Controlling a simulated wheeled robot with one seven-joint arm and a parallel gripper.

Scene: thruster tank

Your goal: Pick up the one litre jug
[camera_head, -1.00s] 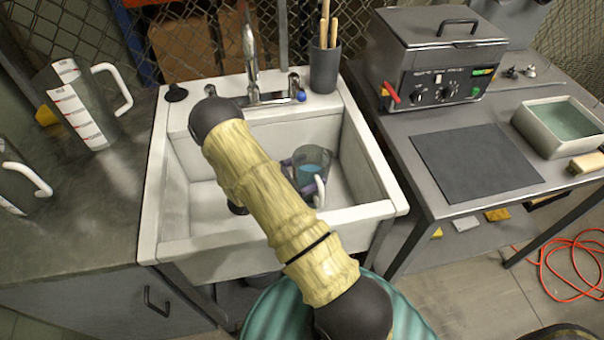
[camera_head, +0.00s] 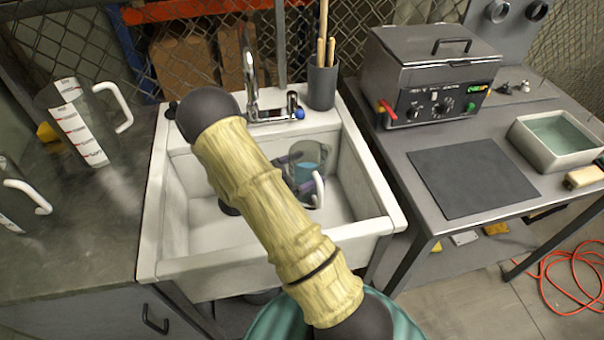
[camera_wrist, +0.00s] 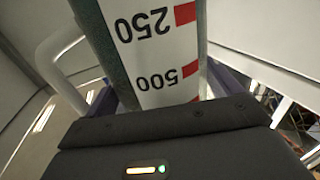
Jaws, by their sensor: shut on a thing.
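A clear jug (camera_head: 307,162) with blue liquid and a white handle is in the sink (camera_head: 180,269). My gripper (camera_head: 298,174) has purple fingers on both sides of it, shut on the jug. In the wrist view the jug (camera_wrist: 150,40) shows a white scale with red marks, reading 250 and 500 upside down; its white handle is at left. The jug looks roughly upright. My arm hides part of the sink, and I cannot tell how far the jug's base is from the sink floor. Two more clear jugs, one (camera_head: 82,125) whole and one (camera_head: 15,195) cut off, stand on the left counter.
A tap (camera_head: 250,75) and a dark holder with wooden sticks (camera_head: 322,88) stand behind the sink. The right table has a heated bath (camera_head: 430,75), a dark mat (camera_head: 465,180) and a tray (camera_head: 590,152). An orange cable (camera_head: 545,275) lies on the floor.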

